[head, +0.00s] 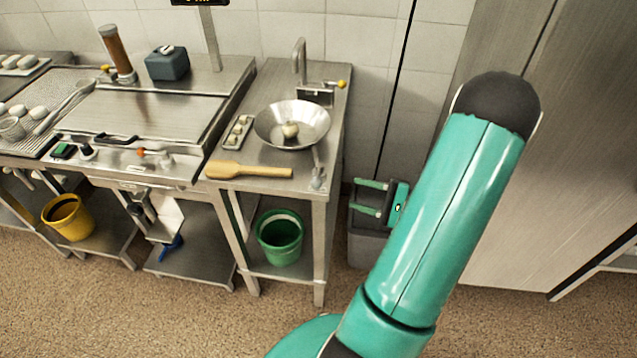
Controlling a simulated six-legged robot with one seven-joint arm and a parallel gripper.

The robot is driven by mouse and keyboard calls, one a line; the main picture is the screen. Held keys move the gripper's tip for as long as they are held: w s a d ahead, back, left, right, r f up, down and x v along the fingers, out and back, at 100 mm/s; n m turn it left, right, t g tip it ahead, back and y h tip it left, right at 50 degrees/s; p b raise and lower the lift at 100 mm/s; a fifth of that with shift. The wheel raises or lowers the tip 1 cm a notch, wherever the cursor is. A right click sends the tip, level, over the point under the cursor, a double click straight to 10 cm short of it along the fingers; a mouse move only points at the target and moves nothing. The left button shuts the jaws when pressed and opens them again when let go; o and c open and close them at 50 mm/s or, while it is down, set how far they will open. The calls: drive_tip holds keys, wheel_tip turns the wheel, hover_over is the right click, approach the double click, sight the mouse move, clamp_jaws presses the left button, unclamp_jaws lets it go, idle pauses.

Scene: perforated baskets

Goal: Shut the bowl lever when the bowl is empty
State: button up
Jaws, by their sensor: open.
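A wide metal bowl (268,120) sits on the steel counter on the right, below a tap. One pale round item (290,130) lies in it, so the bowl is not empty. A small metal lever-like part (317,174) stands at the counter's front right, just below the bowl; I cannot tell whether it is the bowl lever or how it is set. A yellow knob (342,84) shows by the tap. My gripper (354,194) is open and empty, right of the counter and apart from the bowl, its two green fingers pointing left.
A wooden paddle (250,170) lies along the counter's front edge, and a small tray (238,132) of pale pieces sits left of the bowl. A griddle (140,110) stands further left. A green bucket (280,238) is on the shelf below. Tall steel cabinets (560,150) stand right.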

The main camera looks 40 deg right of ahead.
sight(317, 181)
drive_tip(key=x, duration=1.2)
drive_tip(key=shift+a, duration=0.2)
drive_tip(key=c, duration=0.9)
